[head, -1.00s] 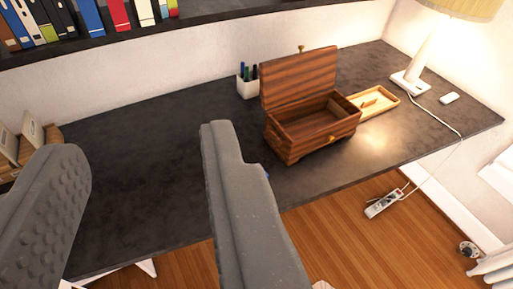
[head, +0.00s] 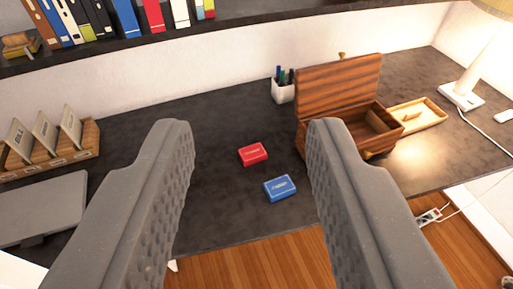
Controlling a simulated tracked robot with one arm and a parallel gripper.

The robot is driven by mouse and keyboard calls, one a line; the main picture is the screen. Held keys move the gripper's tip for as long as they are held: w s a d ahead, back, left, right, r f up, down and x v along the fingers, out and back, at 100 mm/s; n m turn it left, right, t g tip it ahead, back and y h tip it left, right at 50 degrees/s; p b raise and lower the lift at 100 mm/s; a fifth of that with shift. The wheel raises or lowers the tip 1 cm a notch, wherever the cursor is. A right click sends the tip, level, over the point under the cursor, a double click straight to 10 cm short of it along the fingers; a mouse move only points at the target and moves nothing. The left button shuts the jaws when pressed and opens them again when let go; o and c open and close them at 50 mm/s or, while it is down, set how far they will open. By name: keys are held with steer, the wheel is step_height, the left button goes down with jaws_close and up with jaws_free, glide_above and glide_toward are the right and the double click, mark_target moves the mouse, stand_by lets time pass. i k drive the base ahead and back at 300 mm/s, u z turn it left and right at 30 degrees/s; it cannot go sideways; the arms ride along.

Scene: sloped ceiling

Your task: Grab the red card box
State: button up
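The red card box (head: 253,154) lies flat on the dark desk, near the middle of the view. A blue card box (head: 280,188) lies just in front of it and a little to the right, apart from it. My gripper (head: 250,128) is open and empty. Its two grey fingers stand wide apart, and both boxes show in the gap between them. The fingers appear above the desk, nearer the camera than the boxes. The right finger covers part of the wooden chest's left side.
An open wooden chest (head: 338,88) stands right of the boxes, with a wooden tray (head: 418,115) and lamp (head: 464,92) beyond. A pen cup (head: 283,88) stands behind. A letter sorter (head: 50,152) and laptop (head: 42,207) are left. A bookshelf (head: 120,45) runs above.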

mark_target(251, 155)
steer(key=i, duration=1.5)
steer(key=u, duration=0.05)
